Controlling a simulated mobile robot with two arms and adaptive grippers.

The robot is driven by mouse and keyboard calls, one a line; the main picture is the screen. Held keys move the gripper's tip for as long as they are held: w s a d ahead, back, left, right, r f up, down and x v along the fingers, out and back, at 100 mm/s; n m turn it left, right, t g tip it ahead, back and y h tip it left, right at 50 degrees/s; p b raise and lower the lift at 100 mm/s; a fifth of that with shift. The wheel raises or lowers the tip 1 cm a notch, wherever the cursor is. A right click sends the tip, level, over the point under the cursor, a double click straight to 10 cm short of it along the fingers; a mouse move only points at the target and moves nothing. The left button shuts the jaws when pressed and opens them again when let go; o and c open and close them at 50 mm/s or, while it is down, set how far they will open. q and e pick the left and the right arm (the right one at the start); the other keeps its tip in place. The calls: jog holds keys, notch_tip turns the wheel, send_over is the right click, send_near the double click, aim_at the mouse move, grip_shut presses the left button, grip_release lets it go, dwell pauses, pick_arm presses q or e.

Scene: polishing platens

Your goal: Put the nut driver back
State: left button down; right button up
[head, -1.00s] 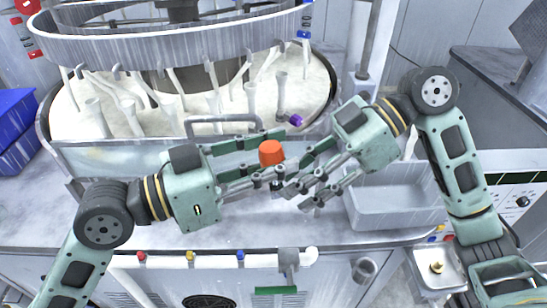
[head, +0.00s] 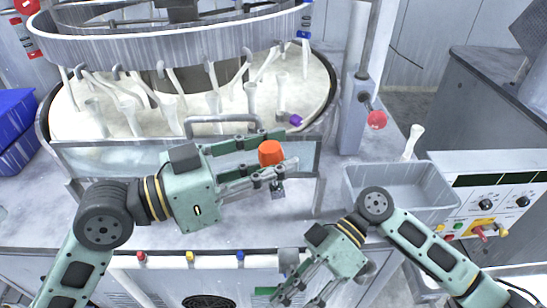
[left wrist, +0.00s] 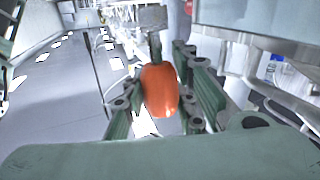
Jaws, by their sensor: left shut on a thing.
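The nut driver's orange handle (head: 271,152) sits between the fingers of my left gripper (head: 268,168), above the bench in front of the round machine. My left gripper is shut on it. In the left wrist view the handle (left wrist: 160,91) lies between the two green fingers, with a grey shaft running away from it toward the top. A grey part shows below the fingertips in the head view; I cannot tell whether it belongs to the driver. My right gripper (head: 302,291) is low, by the bench's front edge, its fingers apart and empty.
The round polishing machine (head: 190,52) with pale hanging tubes stands behind. A grey bin (head: 398,207) is at the right, beside a control panel (head: 490,205). A pipe with coloured knobs (head: 190,257) runs along the bench front.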

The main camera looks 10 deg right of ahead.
jog(key=s+a+f+m, duration=0.4)
jog(key=s+f+m, duration=0.1)
jog(key=s+f, duration=0.75)
jog(key=w+d+f+m+t+h, duration=0.15)
jog(key=w+f, duration=0.25)
jog(key=f, duration=0.4)
jog(key=w+d+f+m+t+h, duration=0.1)
jog(key=w+d+f+m+t, duration=0.2)
jog(key=f, duration=0.6)
jog(key=w+d+f+m+t+h, duration=0.1)
jog(key=d+f+m+t+h, duration=0.1)
jog(key=d+f, duration=0.4)
jog(key=w+d+f+m+t+h, duration=0.1)
jog(key=d+f+h, duration=0.25)
jog(key=f, duration=0.55)
jog(key=s+d+f+h, duration=0.1)
jog(key=s+d+f, duration=0.2)
jog(key=s, duration=0.6)
jog(key=s+d+f+h, duration=0.2)
jog(key=s+d+f, duration=0.1)
jog(key=s+f, duration=0.5)
jog(key=shift+s+d+f+h, duration=0.2)
jog(key=shift+s+f+h, duration=0.1)
jog(key=shift+s, duration=0.4)
